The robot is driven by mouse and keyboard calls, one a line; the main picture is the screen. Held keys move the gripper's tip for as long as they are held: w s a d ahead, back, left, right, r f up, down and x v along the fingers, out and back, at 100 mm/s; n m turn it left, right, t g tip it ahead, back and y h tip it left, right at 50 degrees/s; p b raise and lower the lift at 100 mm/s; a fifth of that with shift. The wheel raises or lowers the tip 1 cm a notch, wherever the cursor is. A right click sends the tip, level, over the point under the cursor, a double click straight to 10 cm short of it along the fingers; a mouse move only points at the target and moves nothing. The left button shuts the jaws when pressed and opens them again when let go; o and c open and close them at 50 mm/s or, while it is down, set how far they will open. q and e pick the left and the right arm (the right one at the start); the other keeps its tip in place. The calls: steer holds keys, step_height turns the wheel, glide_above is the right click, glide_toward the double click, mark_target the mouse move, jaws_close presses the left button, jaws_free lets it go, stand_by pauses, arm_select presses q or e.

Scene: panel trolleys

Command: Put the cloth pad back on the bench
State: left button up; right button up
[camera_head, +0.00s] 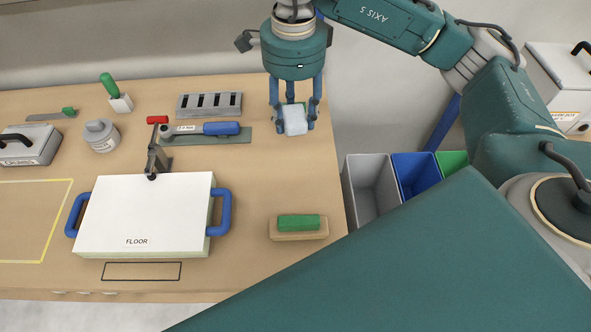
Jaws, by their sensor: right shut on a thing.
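A whitish cloth pad (295,121) is held between the fingers of my right gripper (295,125), which points down at the far right part of the wooden bench (262,180). The gripper is shut on the pad. A bit of green shows just behind the fingers; I cannot tell what it belongs to. Whether the pad touches the bench top cannot be told from this view. My left gripper is not in view.
A white FLOOR panel (145,215) with blue handles lies under a clamp (155,155). A torque wrench (208,129), slotted block (209,105) and green-topped wooden block (298,226) sit nearby. Grey (372,188) and blue (416,173) bins stand beyond the right edge. Bench between is clear.

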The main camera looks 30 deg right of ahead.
steer(key=m, duration=0.2)
steer(key=w+d+m, duration=0.1)
steer(key=m, duration=0.2)
steer(key=shift+w+d+r+m, duration=0.1)
steer(key=shift+w+r+m, duration=0.1)
steer(key=shift+m, duration=0.1)
steer(key=shift+f, duration=0.25)
steer(key=p, duration=0.2)
glide_above(296, 170)
step_height(296, 170, down, 15)
step_height(296, 170, down, 4)
steer(key=shift+f+p, duration=0.1)
steer(key=shift+p, duration=0.4)
steer(key=shift+f, duration=0.1)
steer(key=shift+f, duration=0.1)
